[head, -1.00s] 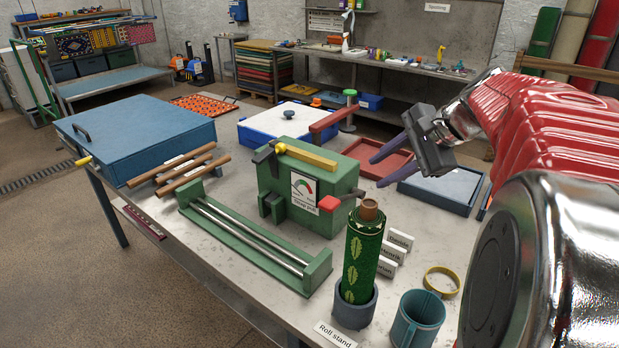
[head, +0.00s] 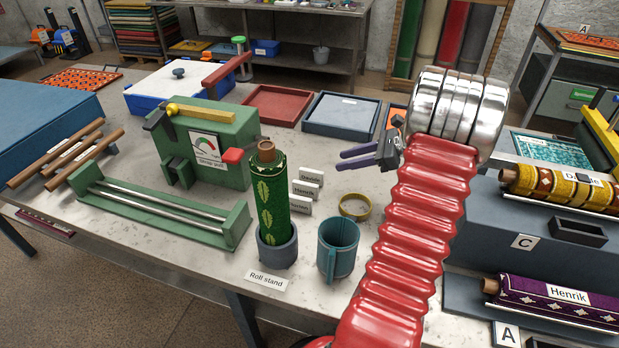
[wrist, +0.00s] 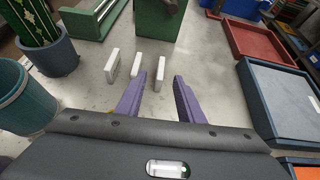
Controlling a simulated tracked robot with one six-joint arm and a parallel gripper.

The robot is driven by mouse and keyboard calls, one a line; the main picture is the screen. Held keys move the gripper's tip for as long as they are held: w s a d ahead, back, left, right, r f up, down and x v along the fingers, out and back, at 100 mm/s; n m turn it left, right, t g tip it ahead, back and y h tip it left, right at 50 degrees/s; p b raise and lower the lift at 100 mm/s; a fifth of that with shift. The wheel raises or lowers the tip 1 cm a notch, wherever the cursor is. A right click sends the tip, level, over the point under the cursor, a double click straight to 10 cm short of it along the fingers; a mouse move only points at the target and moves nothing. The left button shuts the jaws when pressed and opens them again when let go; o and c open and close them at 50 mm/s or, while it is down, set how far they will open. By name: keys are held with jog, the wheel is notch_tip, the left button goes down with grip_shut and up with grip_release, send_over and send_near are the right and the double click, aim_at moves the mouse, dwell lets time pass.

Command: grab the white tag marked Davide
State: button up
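Three small white tags stand in a row on the table, right of the green rug roll (head: 273,200). The farthest tag reads Davide (head: 311,174); the middle one reads Henrik (head: 306,190); the nearest tag's (head: 299,207) writing is too small to read surely. My gripper (head: 340,160), with purple fingers, is open and empty, to the right of the Davide tag and apart from it. In the wrist view the tags show as white blocks ahead of the fingers (wrist: 154,97), the rightmost (wrist: 160,75) just beyond and between the fingertips' line. Their writing is hidden there.
A green machine (head: 221,135) is behind left; red (head: 277,105) and grey (head: 342,116) trays lie behind. A yellow roll (head: 560,189) rests at right.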

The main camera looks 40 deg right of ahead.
aim_at(313, 171)
jog(key=shift+s+d+f, duration=0.3)
jog(key=shift+f, duration=0.15)
jog(key=x, duration=0.8)
jog(key=shift+w+a+f, duration=0.1)
jog(key=shift+w+a, duration=0.05)
jog(key=shift+w, duration=0.2)
jog(key=shift+x, duration=2.6)
jog(key=shift+f, duration=0.1)
jog(key=shift+c, duration=0.6)
